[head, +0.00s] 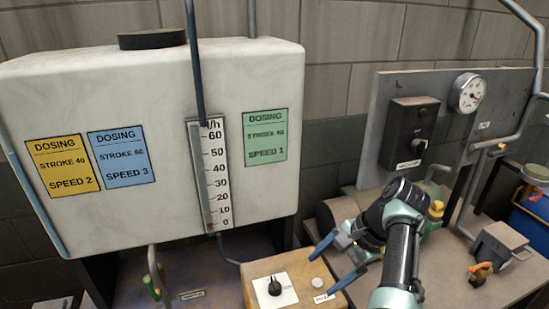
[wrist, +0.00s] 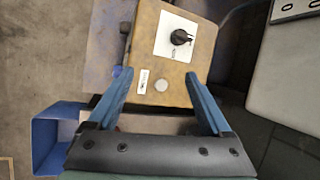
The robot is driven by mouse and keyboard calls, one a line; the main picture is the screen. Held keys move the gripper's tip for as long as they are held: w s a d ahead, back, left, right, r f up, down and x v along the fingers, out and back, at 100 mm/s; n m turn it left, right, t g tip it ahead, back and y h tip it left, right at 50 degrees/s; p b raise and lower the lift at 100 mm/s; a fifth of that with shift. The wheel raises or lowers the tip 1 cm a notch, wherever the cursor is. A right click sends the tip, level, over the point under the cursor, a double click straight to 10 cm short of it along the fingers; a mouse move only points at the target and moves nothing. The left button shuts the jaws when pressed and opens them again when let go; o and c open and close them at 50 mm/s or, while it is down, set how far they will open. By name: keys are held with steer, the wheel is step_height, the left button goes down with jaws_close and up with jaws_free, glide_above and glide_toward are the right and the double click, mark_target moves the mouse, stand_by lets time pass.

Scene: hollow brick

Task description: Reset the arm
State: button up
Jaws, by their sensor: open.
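My gripper (head: 333,267) is open, its two blue fingers spread apart with nothing between them in the head view. It is over the right end of a yellow control box (head: 262,291). In the wrist view, the open fingers of my gripper (wrist: 163,100) reach toward the same box (wrist: 148,60). The box carries a black rotary knob (head: 274,286) on a white plate and a pale round button (head: 316,282). The knob (wrist: 181,37) and button (wrist: 161,85) also show in the wrist view. I cannot tell the exact gap between fingertips and box.
A large white tank (head: 150,130) with dosing labels and a scale (head: 215,180) stands behind at left. A grey panel at right holds a black switch box (head: 409,133) and a gauge (head: 467,93). A pump (head: 497,246) sits at far right. A blue bin (wrist: 58,135) shows at lower left.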

steer(key=w+r+n+t+h, duration=0.35)
steer(key=w+r+t, duration=0.4)
steer(key=r, duration=0.25)
step_height(320, 180, up, 13)
steer(key=w+a+n+t+h, duration=0.1)
steer(key=a+n+t+h, duration=0.15)
steer(key=t, duration=0.25)
steer(key=s+a+r+n+t, duration=0.2)
steer(key=s+r+t, duration=0.15)
steer(key=r, duration=0.35)
steer(key=s+a+r+n+t, duration=0.1)
steer(key=s+a+r+t, duration=0.2)
steer(key=r, duration=0.5)
steer(key=s+a+r+n+t, duration=0.1)
steer(key=s+r+t, duration=0.2)
steer(key=s+r, duration=0.3)
steer(key=s+a+r+n+t, duration=0.2)
steer(key=s+r+t, duration=0.2)
steer(key=s, duration=1.1)
step_height(320, 180, up, 3)
steer(key=shift+a+r+y, duration=0.1)
steer(key=shift+a+y, duration=0.1)
steer(key=shift+y, duration=0.1)
